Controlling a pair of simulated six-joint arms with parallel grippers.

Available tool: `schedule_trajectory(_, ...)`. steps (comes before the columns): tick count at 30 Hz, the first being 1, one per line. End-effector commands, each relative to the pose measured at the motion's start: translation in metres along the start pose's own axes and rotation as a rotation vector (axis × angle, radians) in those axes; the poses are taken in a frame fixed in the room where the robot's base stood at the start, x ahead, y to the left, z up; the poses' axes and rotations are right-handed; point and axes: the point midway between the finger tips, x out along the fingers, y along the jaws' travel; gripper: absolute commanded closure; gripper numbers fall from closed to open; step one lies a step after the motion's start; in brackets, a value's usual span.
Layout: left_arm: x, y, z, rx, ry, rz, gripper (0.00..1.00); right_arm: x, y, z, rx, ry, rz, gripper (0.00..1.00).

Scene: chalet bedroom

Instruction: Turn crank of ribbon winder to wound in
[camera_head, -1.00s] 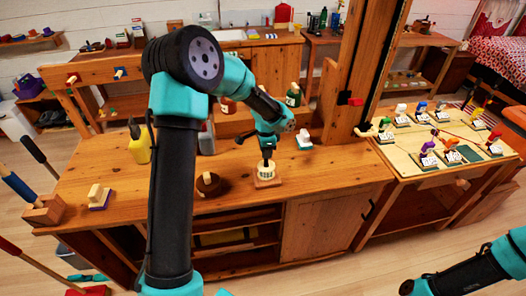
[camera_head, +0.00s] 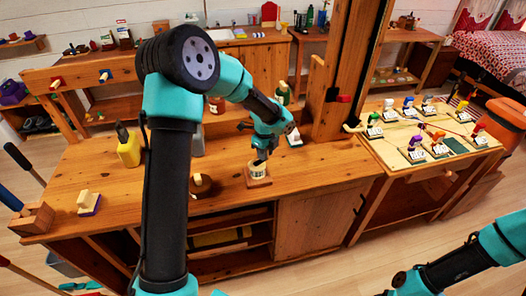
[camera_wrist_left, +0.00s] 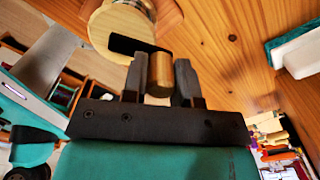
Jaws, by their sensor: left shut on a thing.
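The ribbon winder (camera_head: 258,174) stands on the wooden workbench, a pale round drum on a brown base. In the left wrist view its round wooden top (camera_wrist_left: 118,28) is close, with a black crank arm (camera_wrist_left: 132,45) across it and an upright wooden crank knob (camera_wrist_left: 160,76). My left gripper (camera_head: 261,157) is above the winder in the head view. In the left wrist view its fingers are on both sides of the knob, shut on it. The gripper partly hides the crank in the head view. My right arm shows at lower right, its gripper out of view.
A dark brown round object (camera_head: 200,186) is close left of the winder. The bench right of the winder is clear.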

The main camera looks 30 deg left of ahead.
Motion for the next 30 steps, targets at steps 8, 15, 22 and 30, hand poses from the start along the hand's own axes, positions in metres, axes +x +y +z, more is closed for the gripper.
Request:
schedule_trajectory(8, -0.001, 0.003, -0.01, 0.262, -0.001, -0.001, 0.97, 0.0, 0.0, 0.0, 0.0, 0.0, 0.0, 0.43)
schedule_trajectory(15, -0.001, 0.008, -0.018, 0.489, -0.001, -0.002, 0.97, 0.0, 0.0, 0.0, 0.0, 0.0, 0.0, 0.43)
schedule_trajectory(22, -0.001, 0.015, -0.024, 0.707, 0.0, -0.001, 0.97, 0.0, 0.0, 0.0, 0.0, 0.0, 0.0, 0.43)
schedule_trajectory(30, -0.001, 0.023, -0.029, 0.963, -0.002, -0.002, 0.97, 0.0, 0.0, 0.0, 0.0, 0.0, 0.0, 0.43)
